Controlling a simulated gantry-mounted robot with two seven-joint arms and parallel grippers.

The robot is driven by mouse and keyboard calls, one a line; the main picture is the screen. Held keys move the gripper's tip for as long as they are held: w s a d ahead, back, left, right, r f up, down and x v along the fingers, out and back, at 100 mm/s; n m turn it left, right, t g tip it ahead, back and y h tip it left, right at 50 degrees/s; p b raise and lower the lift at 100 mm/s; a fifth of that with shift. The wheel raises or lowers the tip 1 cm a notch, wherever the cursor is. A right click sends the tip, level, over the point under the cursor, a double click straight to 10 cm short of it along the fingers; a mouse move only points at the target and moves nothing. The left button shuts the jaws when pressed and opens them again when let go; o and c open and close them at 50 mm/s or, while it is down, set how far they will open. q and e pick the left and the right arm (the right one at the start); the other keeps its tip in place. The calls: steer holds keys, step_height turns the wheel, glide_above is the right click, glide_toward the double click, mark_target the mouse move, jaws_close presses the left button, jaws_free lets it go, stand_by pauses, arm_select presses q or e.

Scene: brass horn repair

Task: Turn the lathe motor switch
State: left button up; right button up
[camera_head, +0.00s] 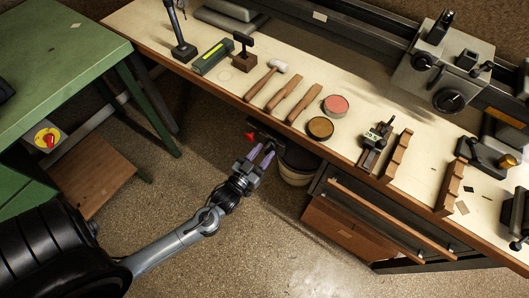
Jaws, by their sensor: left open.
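A small red switch part (250,135) shows on a dark box (268,132) below the front edge of the cream workbench; it looks like the lathe motor switch, but its setting is too small to tell. My left gripper (262,153) is just in front of and below it. The lathe (445,70) stands at the back right of the bench. My right gripper is out of view.
The bench (232,78) holds a mallet (268,76), wooden-handled tools, two round tins and wooden racks. A bucket (297,170) and drawers (345,225) are under it, right of my gripper. Open floor lies between.

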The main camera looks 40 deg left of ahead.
arm_select(q)
steer(key=shift+w+a, duration=0.1)
steer(key=shift+w, duration=0.45)
jaws_close()
